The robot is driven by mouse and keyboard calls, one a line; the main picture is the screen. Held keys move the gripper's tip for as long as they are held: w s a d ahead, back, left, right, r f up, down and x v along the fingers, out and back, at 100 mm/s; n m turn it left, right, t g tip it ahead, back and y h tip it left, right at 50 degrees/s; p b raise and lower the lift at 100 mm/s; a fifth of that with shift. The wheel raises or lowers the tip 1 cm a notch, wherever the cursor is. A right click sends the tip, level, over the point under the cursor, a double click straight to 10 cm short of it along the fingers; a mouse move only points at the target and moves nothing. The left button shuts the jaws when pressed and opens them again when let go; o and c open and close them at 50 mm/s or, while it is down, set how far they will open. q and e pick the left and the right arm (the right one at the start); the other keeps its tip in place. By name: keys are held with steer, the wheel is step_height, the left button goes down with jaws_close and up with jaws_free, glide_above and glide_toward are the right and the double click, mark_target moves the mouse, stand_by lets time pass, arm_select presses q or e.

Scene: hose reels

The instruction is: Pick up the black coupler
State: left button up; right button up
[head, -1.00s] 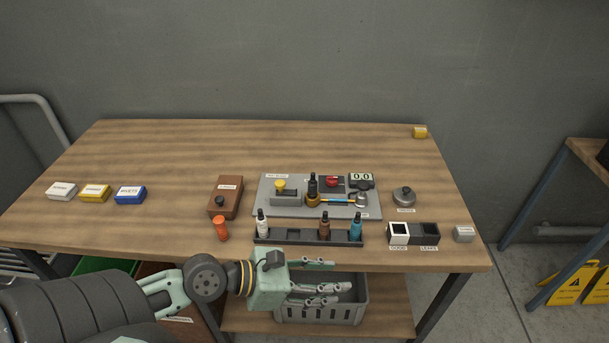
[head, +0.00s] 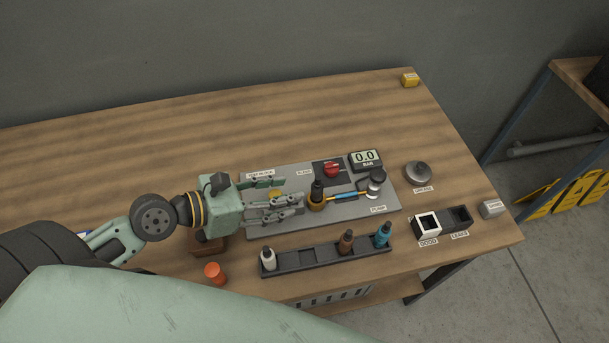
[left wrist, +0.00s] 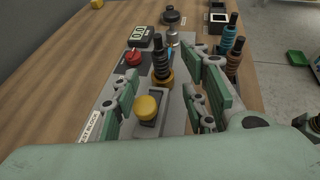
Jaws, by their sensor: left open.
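The black coupler (head: 317,190) stands upright in a brass-coloured seat on the grey plate (head: 260,228). In the left wrist view the coupler (left wrist: 161,62) shows ahead, in the gap between the fingers. My left gripper (head: 291,193) is open and empty, low over the left part of the plate. Its fingers point right at the coupler, with the tips just short of it or beside it; contact cannot be told. The gripper partly hides the test block with its yellow knob (left wrist: 146,107).
A black rack (head: 286,268) with white, brown and blue couplers stands in front of the plate. A red knob (head: 332,169), a gauge (head: 366,161) and a pump lie behind and right. Good and leaks bins (head: 426,226) are at right. An orange cylinder (head: 215,272) stands front left.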

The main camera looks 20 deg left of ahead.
mark_target(317, 190)
arm_select(q)
steer(key=shift+w+f, duration=0.1)
steer(key=shift+w, duration=0.25)
steer(key=shift+w+d+f, duration=0.1)
steer(key=shift+w+d, duration=0.1)
steer(key=shift+d, duration=0.15)
steer(key=p+x, duration=0.1)
steer(key=x, duration=0.4)
steer(key=shift+w+d+p, duration=0.1)
steer(key=shift+w+p, duration=0.2)
steer(key=shift+p, duration=0.1)
steer(key=shift+w+d+f, duration=0.15)
steer(key=shift+d+f, duration=0.1)
steer(key=shift+d, duration=0.05)
